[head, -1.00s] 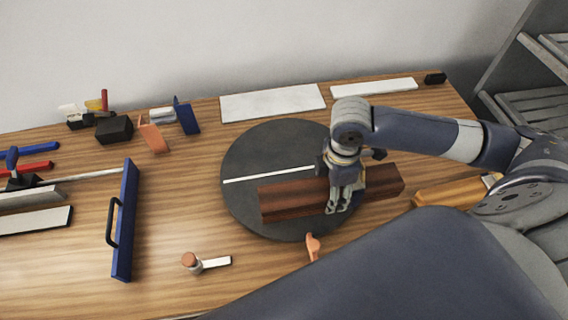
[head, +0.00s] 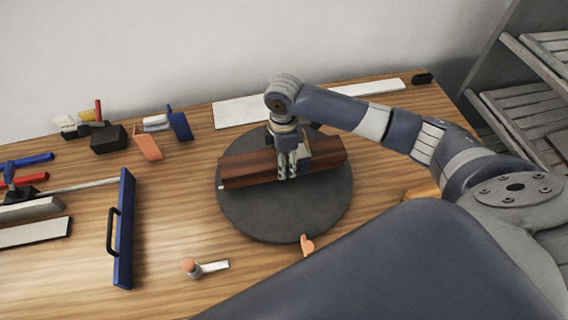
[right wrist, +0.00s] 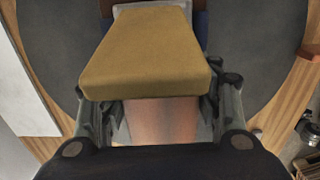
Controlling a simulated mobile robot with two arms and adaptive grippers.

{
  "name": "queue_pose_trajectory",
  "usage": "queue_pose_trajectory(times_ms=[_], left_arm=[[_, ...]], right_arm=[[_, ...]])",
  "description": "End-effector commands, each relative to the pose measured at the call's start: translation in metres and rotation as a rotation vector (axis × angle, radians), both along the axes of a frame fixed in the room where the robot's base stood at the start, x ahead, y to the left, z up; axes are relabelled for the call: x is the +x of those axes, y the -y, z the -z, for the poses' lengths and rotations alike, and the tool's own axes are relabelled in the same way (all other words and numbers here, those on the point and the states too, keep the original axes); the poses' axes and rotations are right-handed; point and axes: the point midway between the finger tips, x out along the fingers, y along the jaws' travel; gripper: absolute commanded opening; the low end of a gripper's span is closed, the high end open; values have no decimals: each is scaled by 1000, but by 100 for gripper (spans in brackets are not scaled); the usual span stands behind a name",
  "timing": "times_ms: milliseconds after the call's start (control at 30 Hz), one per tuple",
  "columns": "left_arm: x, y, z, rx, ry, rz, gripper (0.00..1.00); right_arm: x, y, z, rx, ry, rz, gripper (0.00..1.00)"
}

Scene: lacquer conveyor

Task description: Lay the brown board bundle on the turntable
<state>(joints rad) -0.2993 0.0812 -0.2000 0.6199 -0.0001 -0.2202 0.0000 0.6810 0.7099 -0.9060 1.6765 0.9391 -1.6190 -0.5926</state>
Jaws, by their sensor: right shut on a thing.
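The brown board bundle (head: 245,170) is a long reddish-brown block over the far half of the dark round turntable (head: 285,215) in the head view. My right gripper (head: 291,168) is shut on it near its middle. Whether the bundle touches the turntable or hangs just above it I cannot tell. In the right wrist view the bundle (right wrist: 160,120) shows between the fingers, partly hidden by a yellow-tan block-like part in front. The dark turntable (right wrist: 255,50) lies behind it. My left gripper is not in view.
A blue bar with a black handle (head: 125,230) lies left of the turntable. An orange-topped tool (head: 190,267) and an orange piece (head: 307,245) lie near the front. White panels (head: 235,112) lie along the wall. Clamps and small blocks (head: 108,138) stand at the back left.

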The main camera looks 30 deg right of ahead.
Motion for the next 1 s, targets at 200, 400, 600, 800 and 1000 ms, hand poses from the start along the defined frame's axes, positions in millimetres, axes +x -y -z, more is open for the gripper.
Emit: queue_pose_trajectory(times_ms=[200, 400, 600, 800, 1000], left_arm=[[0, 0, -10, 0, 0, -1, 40], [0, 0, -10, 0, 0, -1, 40], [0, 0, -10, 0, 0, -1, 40], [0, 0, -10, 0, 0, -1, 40], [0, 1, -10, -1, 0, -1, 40]], right_arm=[[-1, 0, 23, -1, -1, 0, 0], [0, 0, 28, 0, 2, 0, 0], [0, 0, 30, 1, 1, 0, 0], [-2, 0, 32, -1, -2, -1, 78], [-2, 1, 32, -1, -2, 0, 78]])
